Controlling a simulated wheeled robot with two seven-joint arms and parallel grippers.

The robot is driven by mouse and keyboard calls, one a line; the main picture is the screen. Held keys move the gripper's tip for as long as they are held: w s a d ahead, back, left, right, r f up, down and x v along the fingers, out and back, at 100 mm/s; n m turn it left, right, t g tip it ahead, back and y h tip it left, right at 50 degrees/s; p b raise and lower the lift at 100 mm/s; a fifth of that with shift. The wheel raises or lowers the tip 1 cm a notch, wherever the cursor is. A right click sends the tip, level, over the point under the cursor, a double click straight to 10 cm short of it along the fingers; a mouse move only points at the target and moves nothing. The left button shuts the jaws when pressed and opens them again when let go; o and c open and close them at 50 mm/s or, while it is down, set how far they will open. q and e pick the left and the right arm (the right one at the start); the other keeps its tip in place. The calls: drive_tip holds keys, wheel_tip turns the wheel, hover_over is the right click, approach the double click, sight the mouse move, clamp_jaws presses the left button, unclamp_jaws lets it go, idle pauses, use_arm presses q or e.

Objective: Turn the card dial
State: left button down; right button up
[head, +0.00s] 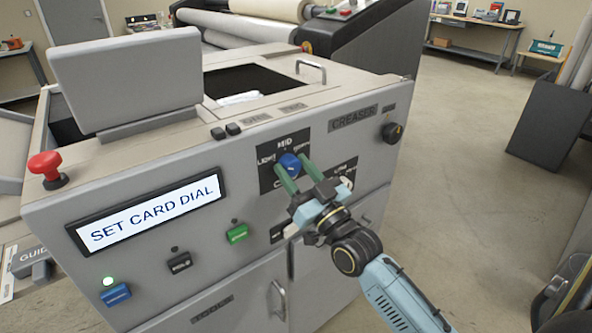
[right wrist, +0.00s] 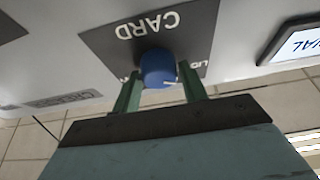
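The card dial is a round blue knob (head: 290,163) on a dark plate (head: 268,180) on the front of the grey creaser machine. Its plate reads LIGHT and MID in the head view. My right gripper (head: 294,172) reaches it with two green fingers, one on each side of the knob. In the right wrist view the blue knob (right wrist: 158,68) sits between the tips of the fingers (right wrist: 160,88), with CARD printed beside it. Small gaps seem to show beside the knob; contact is unclear. My left gripper is in neither view.
The lit display (head: 146,211) reads SET CARD DIAL. A red mushroom button (head: 45,166), a green button (head: 237,233), a blue button (head: 116,294) and a black knob (head: 392,132) are on the machine. A door handle (head: 278,299) sits below. Open floor lies to the right.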

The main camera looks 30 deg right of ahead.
drive_tip(key=c, duration=0.5)
drive_tip(key=shift+r+m+h+p, duration=0.1)
drive_tip(key=shift+m+h+p, duration=0.3)
drive_tip(key=shift+m+p, duration=0.3)
drive_tip(key=m+h+p, duration=0.1)
drive_tip(key=m+p, duration=0.1)
drive_tip(key=m, duration=0.1)
drive_tip(key=shift+r+h, duration=0.1)
drive_tip(key=shift+h, duration=0.2)
drive_tip(key=m+g+h+p, duration=0.1)
drive_tip(key=m+p, duration=0.2)
drive_tip(key=m+h+p, duration=0.2)
drive_tip(key=m+p, duration=0.1)
drive_tip(key=m, duration=0.1)
drive_tip(key=shift+a+m+g, duration=0.1)
drive_tip(key=shift+m+g, duration=0.2)
drive_tip(key=shift+g, duration=0.1)
drive_tip(key=shift+m+g+h+p, duration=0.6)
drive_tip(key=shift+m+h+p, duration=0.1)
drive_tip(key=shift+m+p, duration=1.35)
